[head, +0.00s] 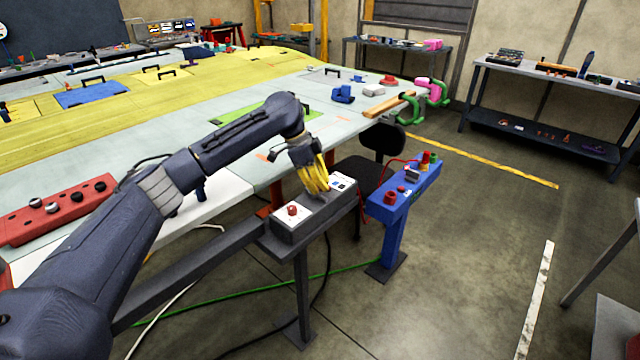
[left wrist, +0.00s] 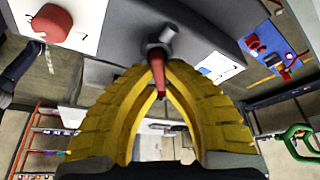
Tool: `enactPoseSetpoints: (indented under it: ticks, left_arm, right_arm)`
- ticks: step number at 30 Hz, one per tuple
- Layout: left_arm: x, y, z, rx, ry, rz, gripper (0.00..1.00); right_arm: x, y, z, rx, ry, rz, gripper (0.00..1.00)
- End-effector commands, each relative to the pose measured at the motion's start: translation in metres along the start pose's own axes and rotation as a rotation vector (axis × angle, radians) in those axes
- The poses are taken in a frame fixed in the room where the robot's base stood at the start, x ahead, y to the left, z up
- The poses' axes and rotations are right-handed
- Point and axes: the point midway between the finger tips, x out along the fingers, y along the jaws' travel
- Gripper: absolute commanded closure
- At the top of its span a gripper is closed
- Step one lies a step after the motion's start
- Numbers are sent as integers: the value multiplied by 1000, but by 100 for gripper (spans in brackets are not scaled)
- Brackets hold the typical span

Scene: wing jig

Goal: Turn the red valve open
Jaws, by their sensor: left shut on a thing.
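The red valve shows in the left wrist view as a red lever (left wrist: 157,75) on a grey metal stem. It sits on the grey control box (head: 285,232), between the box's two white panels. My left gripper (head: 318,188) is over the box with its yellow fingers pointing down. In the left wrist view the fingertips (left wrist: 158,68) close together around the red lever, and the lever's end shows between them. In the head view the fingers hide the valve. My right gripper is in neither view.
A red knob (head: 292,210) stands on the box's near white panel, beside the fingers. A blue stand (head: 392,215) with red controls is just to the right. The large work table (head: 240,185) lies behind and to the left. Open floor lies at the right.

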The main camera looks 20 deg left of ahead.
Motion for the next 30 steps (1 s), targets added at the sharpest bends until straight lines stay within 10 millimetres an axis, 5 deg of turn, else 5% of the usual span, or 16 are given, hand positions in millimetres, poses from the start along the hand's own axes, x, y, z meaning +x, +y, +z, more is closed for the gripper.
enactPoseSetpoints:
  ticks: [15, 30]
  left_arm:
    - [0, 9, 2, 410, -1, 171, 100]
    - [0, 13, 4, 590, 0, 246, 100]
  right_arm:
    - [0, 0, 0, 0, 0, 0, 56]
    - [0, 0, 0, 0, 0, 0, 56]
